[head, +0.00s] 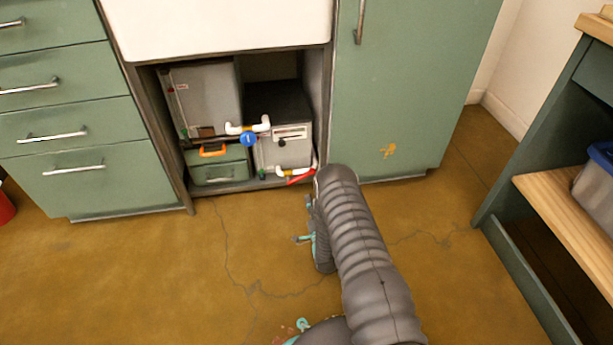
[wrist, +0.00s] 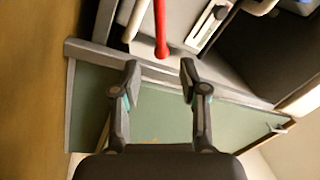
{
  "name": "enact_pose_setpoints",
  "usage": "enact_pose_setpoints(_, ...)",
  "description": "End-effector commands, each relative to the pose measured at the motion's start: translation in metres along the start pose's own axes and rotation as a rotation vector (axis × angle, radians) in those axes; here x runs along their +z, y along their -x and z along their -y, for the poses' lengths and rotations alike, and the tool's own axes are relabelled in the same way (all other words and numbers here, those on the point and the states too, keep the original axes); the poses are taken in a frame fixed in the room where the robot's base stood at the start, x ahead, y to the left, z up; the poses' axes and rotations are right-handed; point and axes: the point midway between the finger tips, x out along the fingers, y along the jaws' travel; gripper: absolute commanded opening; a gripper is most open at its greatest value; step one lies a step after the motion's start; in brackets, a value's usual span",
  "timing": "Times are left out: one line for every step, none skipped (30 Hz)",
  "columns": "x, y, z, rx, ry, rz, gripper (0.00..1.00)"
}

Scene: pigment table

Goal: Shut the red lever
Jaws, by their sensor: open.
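The red lever (head: 301,176) sits low at the right front of the open cabinet bay in the head view, on a white pipe (head: 288,170). In the wrist view the red lever (wrist: 161,30) hangs down from the top edge, its end just beyond and between my fingertips. My gripper (wrist: 159,72) is open and empty, with the lever's end apart from both fingers. In the head view my arm hides the gripper.
A blue round valve handle (head: 249,139) is on an upper white pipe. Grey boxes (head: 205,95) and a green toolbox (head: 217,168) with an orange handle fill the bay. The cabinet door (head: 410,80) stands to the right. The floor in front is clear.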

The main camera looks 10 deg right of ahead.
Motion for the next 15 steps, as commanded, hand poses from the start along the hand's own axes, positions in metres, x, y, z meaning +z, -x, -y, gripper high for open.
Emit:
enact_pose_setpoints(0.001, -0.009, 0.001, -0.003, 0.0, 0.0, 0.43)
enact_pose_setpoints(0.001, -0.015, 0.001, -0.005, 0.0, -0.001, 0.43)
enact_pose_setpoints(0.001, -0.021, 0.001, -0.003, 0.0, 0.0, 0.43)
enact_pose_setpoints(0.001, -0.027, 0.001, -0.004, 0.0, 0.0, 0.43)
enact_pose_setpoints(0.001, -0.033, 0.001, -0.003, 0.001, 0.0, 0.43)
enact_pose_setpoints(0.001, -0.04, 0.001, -0.003, 0.001, 0.0, 0.43)
enact_pose_setpoints(0.001, -0.046, 0.0, -0.003, 0.001, 0.0, 0.43)
enact_pose_setpoints(0.001, -0.052, 0.0, -0.003, 0.001, -0.001, 0.43)
enact_pose_setpoints(0.001, -0.059, 0.0, -0.002, 0.001, -0.001, 0.43)
enact_pose_setpoints(0.0, -0.065, 0.0, -0.003, 0.001, -0.002, 0.43)
enact_pose_setpoints(0.0, -0.07, 0.0, -0.002, 0.001, -0.001, 0.43)
enact_pose_setpoints(0.0, -0.078, 0.0, -0.002, 0.002, -0.002, 0.43)
enact_pose_setpoints(0.0, -0.083, -0.001, -0.001, 0.002, -0.002, 0.43)
enact_pose_setpoints(-0.001, -0.087, -0.001, -0.002, 0.002, -0.002, 0.43)
enact_pose_setpoints(-0.001, -0.093, -0.001, 0.0, 0.002, -0.002, 0.43)
